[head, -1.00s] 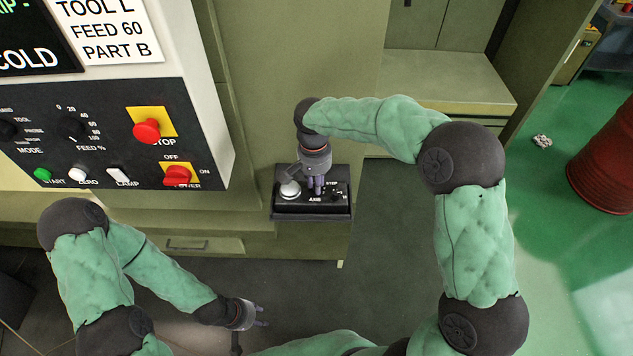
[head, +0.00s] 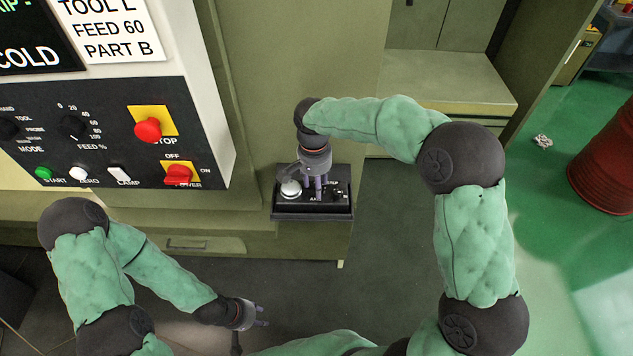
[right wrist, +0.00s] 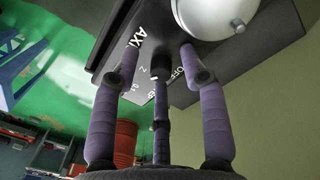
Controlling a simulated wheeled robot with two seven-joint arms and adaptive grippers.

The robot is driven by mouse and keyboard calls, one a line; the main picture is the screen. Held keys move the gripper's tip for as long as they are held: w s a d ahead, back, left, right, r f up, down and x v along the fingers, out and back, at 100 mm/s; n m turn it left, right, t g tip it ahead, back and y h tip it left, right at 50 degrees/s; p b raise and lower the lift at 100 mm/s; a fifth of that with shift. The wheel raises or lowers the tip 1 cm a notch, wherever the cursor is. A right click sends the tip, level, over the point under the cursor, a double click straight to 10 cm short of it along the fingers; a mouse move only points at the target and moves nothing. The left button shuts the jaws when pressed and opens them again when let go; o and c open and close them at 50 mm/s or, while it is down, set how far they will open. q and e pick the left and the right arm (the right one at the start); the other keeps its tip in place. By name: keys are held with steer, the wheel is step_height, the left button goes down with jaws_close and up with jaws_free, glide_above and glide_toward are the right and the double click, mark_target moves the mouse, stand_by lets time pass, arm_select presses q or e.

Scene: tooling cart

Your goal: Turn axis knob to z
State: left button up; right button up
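The black control box (head: 312,213) sits low on the machine front in the head view, with a silver handwheel (head: 291,189) at its left. In the right wrist view the dark axis knob (right wrist: 160,64) shows between the letters AXI, Z and OFF; its pointer is too small to read surely. My right gripper (head: 320,195) is over the box, pointing down. Its purple fingers (right wrist: 160,62) stand apart around the knob; I cannot tell whether they touch it. My left gripper (head: 264,316) is low in the head view, empty, fingers apart.
The large control panel (head: 110,135) with a red stop button (head: 148,130) and a power switch (head: 178,174) is at upper left. The silver handwheel is close beside my right fingers. A red drum (head: 605,160) stands far right.

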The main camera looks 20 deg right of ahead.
step_height(320, 180, up, 12)
steer(key=shift+w+a, duration=0.15)
steer(key=shift+a, duration=0.05)
stand_by(0.4)
stand_by(0.5)
